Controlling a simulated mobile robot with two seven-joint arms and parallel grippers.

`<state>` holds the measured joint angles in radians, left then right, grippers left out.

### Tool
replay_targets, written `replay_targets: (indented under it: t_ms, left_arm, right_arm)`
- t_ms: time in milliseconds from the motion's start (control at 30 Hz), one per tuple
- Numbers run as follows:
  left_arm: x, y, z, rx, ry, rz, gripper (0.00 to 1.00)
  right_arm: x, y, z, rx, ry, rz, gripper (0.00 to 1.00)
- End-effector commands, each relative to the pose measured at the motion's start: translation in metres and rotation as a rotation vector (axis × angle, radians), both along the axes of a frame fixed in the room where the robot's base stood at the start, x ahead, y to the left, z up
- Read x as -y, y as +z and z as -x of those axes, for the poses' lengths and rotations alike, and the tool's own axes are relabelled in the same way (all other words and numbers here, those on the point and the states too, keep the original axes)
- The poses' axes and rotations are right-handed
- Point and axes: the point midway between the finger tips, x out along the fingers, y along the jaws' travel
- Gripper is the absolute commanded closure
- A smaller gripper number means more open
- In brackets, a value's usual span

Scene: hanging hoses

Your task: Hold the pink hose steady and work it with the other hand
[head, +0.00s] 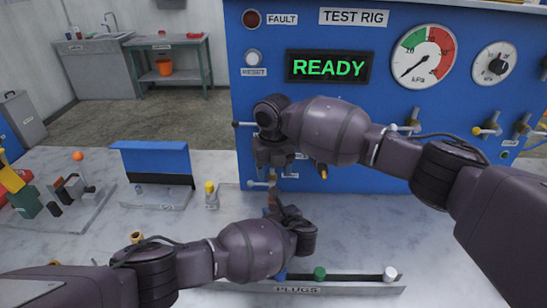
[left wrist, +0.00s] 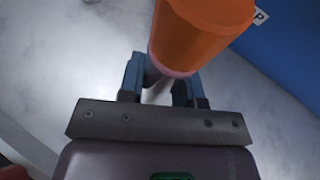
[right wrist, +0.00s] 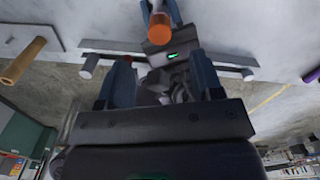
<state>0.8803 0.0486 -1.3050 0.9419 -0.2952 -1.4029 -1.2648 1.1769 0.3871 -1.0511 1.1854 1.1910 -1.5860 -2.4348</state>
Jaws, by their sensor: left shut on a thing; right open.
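My left gripper (head: 274,196) is low in front of the blue rig. In the left wrist view its fingers (left wrist: 160,88) are shut on the pink hose (left wrist: 172,71), of which only a short pink piece shows. A wide orange end piece (left wrist: 203,30) stands above the pink part, close to that camera. The orange piece also shows in the right wrist view (right wrist: 159,27). My right gripper (head: 272,168) is just above the left one, beside the rig's face. In the right wrist view its two fingers (right wrist: 161,80) are apart, with nothing between them touching both.
The blue test rig (head: 380,30) stands behind, its display reading READY, with valves (head: 487,130) at the right. A plugs rack (head: 350,290) lies in front. A blue-backed stand (head: 155,160) and a yellow-capped bottle (head: 211,195) are left. White tabletop between is clear.

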Motion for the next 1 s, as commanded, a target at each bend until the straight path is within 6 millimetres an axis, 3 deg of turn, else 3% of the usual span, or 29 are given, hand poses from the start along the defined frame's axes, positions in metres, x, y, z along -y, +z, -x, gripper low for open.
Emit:
replay_targets:
  t_ms: [200, 400, 833, 1000]
  left_arm:
    - [0.0, 0.0, 0.0, -0.001, 0.0, 0.0, 0.92]
    - [0.0, 0.0, 0.0, -0.001, 0.0, 0.0, 0.92]
    - [0.0, 0.0, 0.0, -0.001, 0.0, 0.0, 0.92]
    - [0.0, 0.0, 0.0, -0.001, 0.0, 0.0, 0.92]
  right_arm:
    - [0.0, -0.035, 0.001, -0.002, -0.001, 0.0, 0.4]
    - [0.0, -0.054, 0.0, 0.0, -0.002, 0.0, 0.4]
    - [0.0, -0.062, 0.0, 0.0, -0.001, 0.0, 0.4]
    - [0.0, -0.062, 0.0, 0.0, -0.001, 0.0, 0.64]
